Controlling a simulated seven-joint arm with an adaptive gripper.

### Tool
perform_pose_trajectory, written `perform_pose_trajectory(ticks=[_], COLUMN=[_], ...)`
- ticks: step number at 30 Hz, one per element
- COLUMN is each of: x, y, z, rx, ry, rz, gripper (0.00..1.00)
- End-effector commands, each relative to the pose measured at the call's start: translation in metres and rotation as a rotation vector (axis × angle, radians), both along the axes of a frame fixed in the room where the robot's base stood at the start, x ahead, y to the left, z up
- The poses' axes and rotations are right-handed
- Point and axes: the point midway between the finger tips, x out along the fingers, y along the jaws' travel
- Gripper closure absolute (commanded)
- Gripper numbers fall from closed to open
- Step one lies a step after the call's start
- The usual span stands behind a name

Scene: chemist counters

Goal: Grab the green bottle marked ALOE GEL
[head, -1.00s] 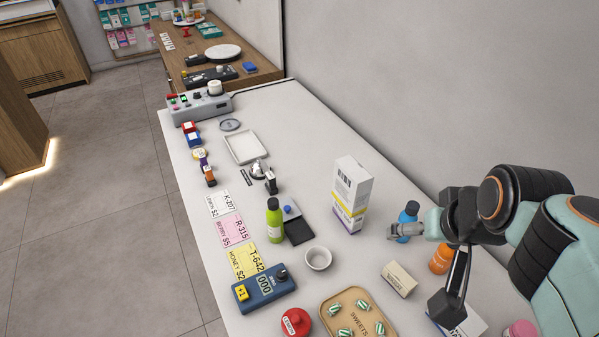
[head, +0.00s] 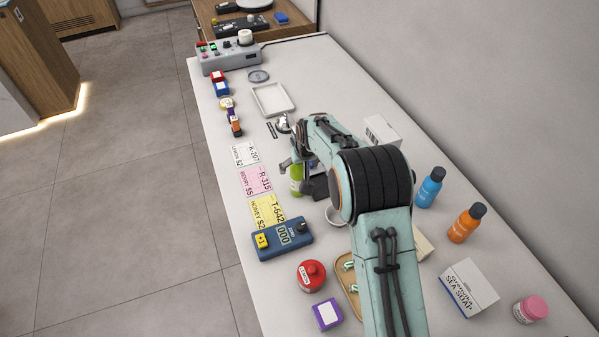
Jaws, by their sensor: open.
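The green bottle (head: 297,178) stands upright on the white counter, right of the pink price card. My arm covers much of it, and its label cannot be read. My gripper (head: 297,163) is at the bottle's upper part, with one finger showing on its left side. The jaws are open. The other finger and any contact with the bottle are hidden behind my arm.
A blue device (head: 282,238) and a yellow card (head: 267,211) lie in front of the bottle. A white tray (head: 291,108) lies behind. A white bowl (head: 334,217) and a box (head: 381,131) are partly covered by my arm. Blue (head: 430,187) and orange (head: 466,223) bottles stand at right.

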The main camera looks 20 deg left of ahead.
Motion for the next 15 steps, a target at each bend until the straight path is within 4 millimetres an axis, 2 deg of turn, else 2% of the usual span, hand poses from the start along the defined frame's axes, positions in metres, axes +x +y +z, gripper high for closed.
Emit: perform_pose_trajectory(ticks=[3, 6, 15], x=[0.005, 0.008, 0.010], y=[0.004, 0.006, 0.008], z=[-0.017, -0.026, -0.030], rx=[-0.001, -0.001, 0.000], ry=[0.001, 0.000, -0.001], rz=[0.000, 0.000, -0.001], gripper=[0.25, 0.25, 0.25])
